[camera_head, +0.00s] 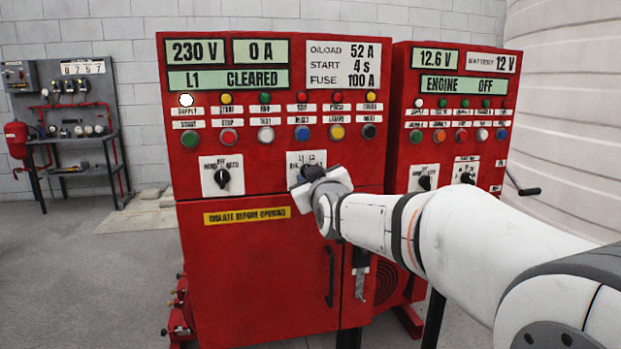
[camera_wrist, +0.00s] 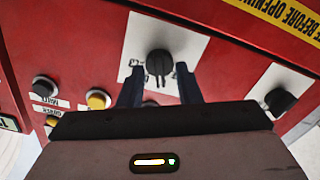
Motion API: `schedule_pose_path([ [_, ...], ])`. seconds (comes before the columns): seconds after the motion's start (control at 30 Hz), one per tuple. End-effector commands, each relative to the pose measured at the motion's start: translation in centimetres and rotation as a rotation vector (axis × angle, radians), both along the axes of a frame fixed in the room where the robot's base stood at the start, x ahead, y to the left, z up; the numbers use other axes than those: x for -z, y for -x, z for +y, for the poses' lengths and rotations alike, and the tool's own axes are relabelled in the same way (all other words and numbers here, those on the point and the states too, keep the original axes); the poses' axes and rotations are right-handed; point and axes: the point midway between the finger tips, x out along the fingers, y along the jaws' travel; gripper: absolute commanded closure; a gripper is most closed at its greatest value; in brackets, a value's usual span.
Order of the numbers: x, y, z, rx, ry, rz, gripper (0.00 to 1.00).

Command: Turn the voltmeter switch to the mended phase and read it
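The voltmeter switch is a black knob (camera_wrist: 159,61) on a white plate (camera_wrist: 190,45) in the wrist view. In the head view its plate (camera_head: 319,158) shows part of an "L1" label, and my gripper hides the knob. My gripper (camera_wrist: 159,72) is open, with one dark finger on each side of the knob; a gap shows beside each finger. I cannot tell how deep the fingers reach. My gripper also shows in the head view (camera_head: 307,178). The voltmeter display (camera_head: 195,52) reads 230 V. The message display (camera_head: 228,80) reads "L1 CLEARED".
A second black selector (camera_head: 222,178) is to the left on the red cabinet (camera_head: 250,280). Lamps and coloured push buttons (camera_head: 266,134) sit above the switches. A second red cabinet (camera_head: 455,150) stands at the right. The ammeter display (camera_head: 261,51) reads 0 A.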

Motion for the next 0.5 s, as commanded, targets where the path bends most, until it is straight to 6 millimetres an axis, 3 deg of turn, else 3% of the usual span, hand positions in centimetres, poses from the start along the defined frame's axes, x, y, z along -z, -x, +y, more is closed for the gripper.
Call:
schedule_pose_path([
  [0.5,0.0,6.7,-1.9,0.0,-0.001,0.0,0.69],
])
